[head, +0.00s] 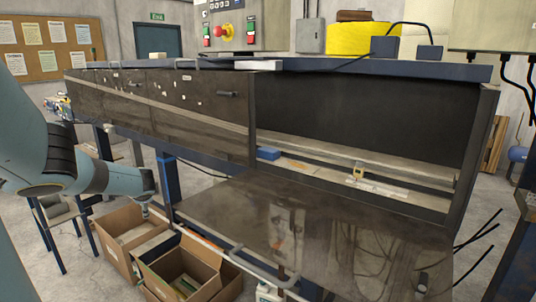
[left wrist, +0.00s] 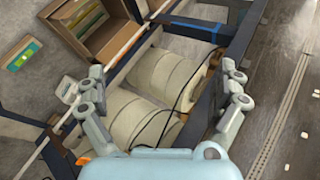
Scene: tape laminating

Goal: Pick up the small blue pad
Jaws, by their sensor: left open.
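A small blue pad (head: 268,153) lies inside the open bay of the long dark machine, at the left end of the pale ledge. My left arm comes in from the left in the head view. Its gripper (head: 146,211) is low, in front of the machine and above the cardboard boxes, well to the left of the pad and apart from it. In the left wrist view the left gripper (left wrist: 163,88) has its fingers spread wide with nothing between them. The pad is not visible there. My right gripper is not in view.
A lowered dark panel (head: 330,235) with a handle sticks out below the bay. Open cardboard boxes (head: 182,270) stand on the floor at lower left. Large pale rolls (left wrist: 165,75) lie beneath the left gripper.

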